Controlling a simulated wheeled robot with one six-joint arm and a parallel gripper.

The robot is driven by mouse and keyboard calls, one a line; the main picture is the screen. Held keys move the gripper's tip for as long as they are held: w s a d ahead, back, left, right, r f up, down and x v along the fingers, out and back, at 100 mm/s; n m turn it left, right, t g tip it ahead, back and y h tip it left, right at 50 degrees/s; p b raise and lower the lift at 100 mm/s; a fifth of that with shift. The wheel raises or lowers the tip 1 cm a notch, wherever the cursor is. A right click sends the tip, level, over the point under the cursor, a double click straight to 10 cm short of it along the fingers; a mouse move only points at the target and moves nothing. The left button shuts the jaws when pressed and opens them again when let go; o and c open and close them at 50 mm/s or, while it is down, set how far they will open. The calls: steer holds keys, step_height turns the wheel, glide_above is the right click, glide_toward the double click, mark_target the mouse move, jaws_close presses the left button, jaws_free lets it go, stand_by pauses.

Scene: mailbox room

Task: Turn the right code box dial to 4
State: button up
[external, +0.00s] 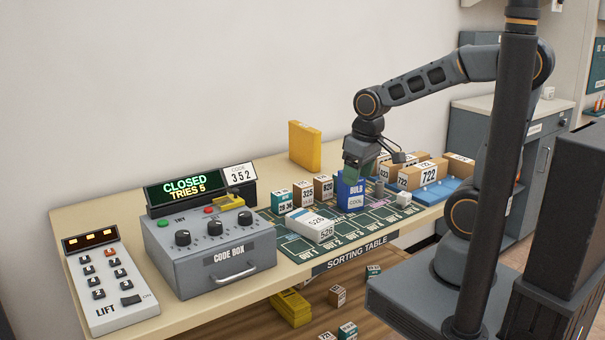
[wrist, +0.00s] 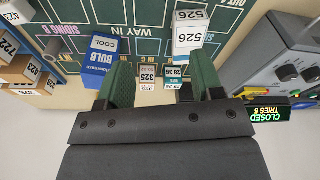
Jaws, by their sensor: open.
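The grey code box (external: 208,262) stands on the table with three black dials on its sloped top. The right dial (external: 245,218) is nearest the sorting mat; its setting is too small to read. In the wrist view, part of the code box (wrist: 290,45) shows at the right edge. My gripper (wrist: 150,90) is open and empty. In the external view my gripper (external: 355,172) is above the sorting mat, by the blue bulb box, well right of the dials.
A blue bulb box (external: 350,192), a white 526 box (external: 311,225) and several small numbered boxes stand on the green sorting mat (external: 345,232). A yellow block (external: 304,146) stands by the wall. A lift panel (external: 107,285) lies left of the code box.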

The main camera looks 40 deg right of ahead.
steer(key=w+a+r+n+g+p, duration=0.1)
steer(key=w+a+r+p, duration=0.2)
steer(key=a, duration=0.8)
steer(key=m, duration=0.4)
glide_toward(245, 214)
steer(key=shift+g+h, duration=0.3)
steer(key=shift+g, duration=0.1)
steer(key=f, duration=0.3)
steer(key=f+p, duration=0.1)
steer(key=f, duration=0.2)
steer(key=f+p, duration=0.1)
steer(key=f, duration=0.2)
steer(key=shift+w+a+f, duration=0.2)
steer(key=shift+w+f, duration=0.15)
steer(key=shift+w, duration=0.05)
steer(key=c, duration=0.9)
